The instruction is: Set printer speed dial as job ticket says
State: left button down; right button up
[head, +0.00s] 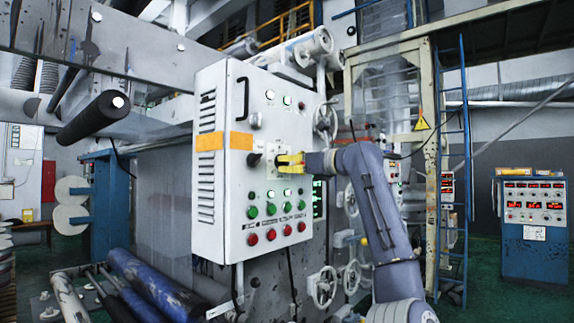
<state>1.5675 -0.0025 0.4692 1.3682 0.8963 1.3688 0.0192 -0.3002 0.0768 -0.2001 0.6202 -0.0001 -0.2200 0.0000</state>
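The control cabinet (221,220) is a pale grey box with an orange band, lamps, and rows of green and red buttons on its front. A black knob (254,160) sits at mid-height on that front, left of my gripper. The finger gap is too small to read. Dial markings are not legible, and I cannot identify a job ticket.
A blue console (534,262) with red displays and a white sheet (534,233) stands at far right. A blue ladder (467,160) rises beside a beige frame. Handwheels (322,286) are below and right of the cabinet. Blue rollers (150,287) lie at lower left.

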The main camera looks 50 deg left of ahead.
pick_arm(q)
jog(key=shift+m, duration=0.6)
jog(key=c, duration=1.5)
grip_release()
jog(key=w+d, duration=0.2)
jog(key=d, duration=0.9)
jog(key=shift+d, duration=0.4)
